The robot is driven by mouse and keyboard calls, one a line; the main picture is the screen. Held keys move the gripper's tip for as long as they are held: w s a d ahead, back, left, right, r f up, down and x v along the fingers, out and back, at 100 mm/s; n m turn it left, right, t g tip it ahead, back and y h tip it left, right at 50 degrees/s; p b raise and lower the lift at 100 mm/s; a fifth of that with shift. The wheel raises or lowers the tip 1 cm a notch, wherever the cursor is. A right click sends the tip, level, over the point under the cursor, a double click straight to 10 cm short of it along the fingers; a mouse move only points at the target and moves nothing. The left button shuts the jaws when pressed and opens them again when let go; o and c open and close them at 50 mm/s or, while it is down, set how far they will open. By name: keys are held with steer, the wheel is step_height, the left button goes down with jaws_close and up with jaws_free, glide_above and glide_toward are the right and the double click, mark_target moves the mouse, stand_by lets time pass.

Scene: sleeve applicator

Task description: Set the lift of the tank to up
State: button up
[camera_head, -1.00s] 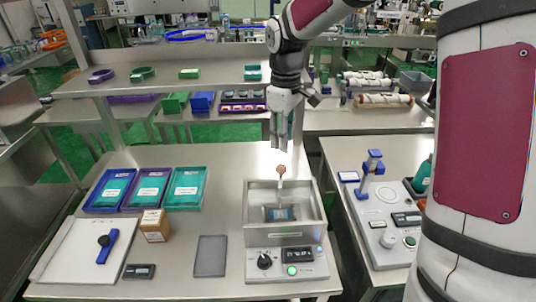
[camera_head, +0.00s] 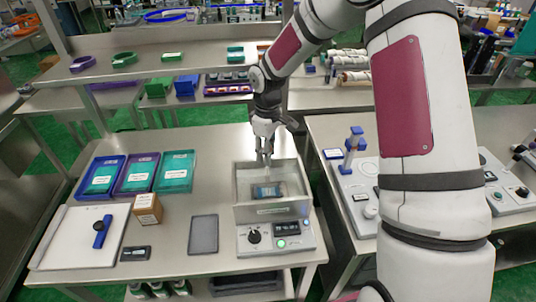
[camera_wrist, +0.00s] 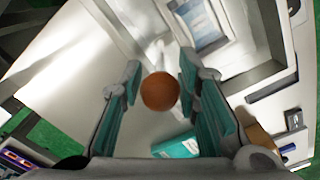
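The tank (camera_head: 272,212) is an open metal box on the bench, with a control panel (camera_head: 275,238) at its front. A small blue-labelled item (camera_head: 268,191) lies low inside it; it also shows in the wrist view (camera_wrist: 210,38). The lift's round brown knob (camera_wrist: 160,91) is between my finger pads in the wrist view, with its pale rod behind it. My gripper (camera_head: 264,160) is above the tank's back edge in the head view and hides the knob there. My gripper is open in the wrist view (camera_wrist: 158,85); I cannot tell if a pad touches the knob.
Blue, purple and teal trays (camera_head: 139,172) lie left of the tank. A brown box (camera_head: 148,209), a grey pad (camera_head: 203,235) and a white board (camera_head: 78,239) are in front. A shelf (camera_head: 150,72) runs behind. Another bench with a device (camera_head: 355,195) stands right.

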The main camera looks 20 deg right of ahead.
steer(key=shift+f, duration=0.65)
